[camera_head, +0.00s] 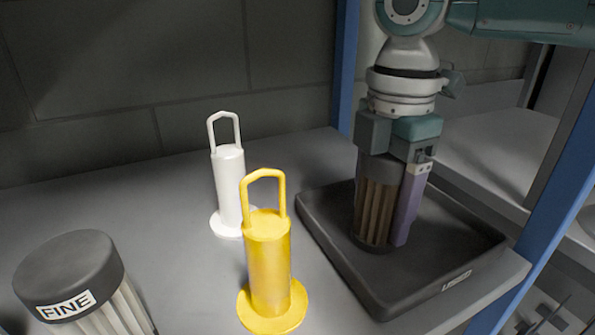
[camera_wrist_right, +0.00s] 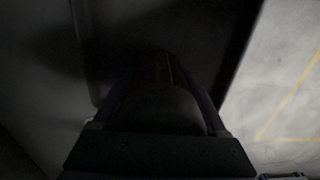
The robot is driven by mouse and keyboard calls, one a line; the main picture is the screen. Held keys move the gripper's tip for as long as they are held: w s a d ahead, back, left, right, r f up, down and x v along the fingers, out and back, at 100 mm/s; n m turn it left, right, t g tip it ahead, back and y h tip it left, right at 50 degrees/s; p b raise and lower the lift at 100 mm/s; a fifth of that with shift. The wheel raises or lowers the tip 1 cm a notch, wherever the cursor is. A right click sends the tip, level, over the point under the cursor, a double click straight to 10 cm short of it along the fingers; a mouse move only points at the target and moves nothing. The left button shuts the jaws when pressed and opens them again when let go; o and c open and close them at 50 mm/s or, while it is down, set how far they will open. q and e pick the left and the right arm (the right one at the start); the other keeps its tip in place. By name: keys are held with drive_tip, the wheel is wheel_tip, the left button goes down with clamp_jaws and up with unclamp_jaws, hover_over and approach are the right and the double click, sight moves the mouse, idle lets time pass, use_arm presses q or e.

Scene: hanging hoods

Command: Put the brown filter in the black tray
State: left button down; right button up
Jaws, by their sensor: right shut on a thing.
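The brown filter (camera_head: 375,211) is a pleated cylinder with dark ends, upright inside the black tray (camera_head: 335,240) in the head view. My right gripper (camera_head: 397,205) points down and is shut on the brown filter, one purple-grey finger showing along its right side. The filter's lower end is at or just above the tray floor; I cannot tell whether it touches. In the right wrist view the filter (camera_wrist_right: 160,100) is a dark shape between the fingers, over the dark tray. My left gripper is not in view.
A white cylinder with a loop handle (camera_head: 229,185) and a yellow one (camera_head: 268,265) stand left of the tray. A pale filter with a dark cap marked FINE (camera_head: 75,270) is at lower left. Blue posts (camera_head: 345,65) flank the shelf.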

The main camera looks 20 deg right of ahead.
drive_tip(key=shift+f, duration=0.15)
drive_tip(key=o, duration=1.5)
wheel_tip(320, 180, up, 12)
drive_tip(key=shift+r+p, duration=0.2)
drive_tip(key=shift+p, duration=0.5)
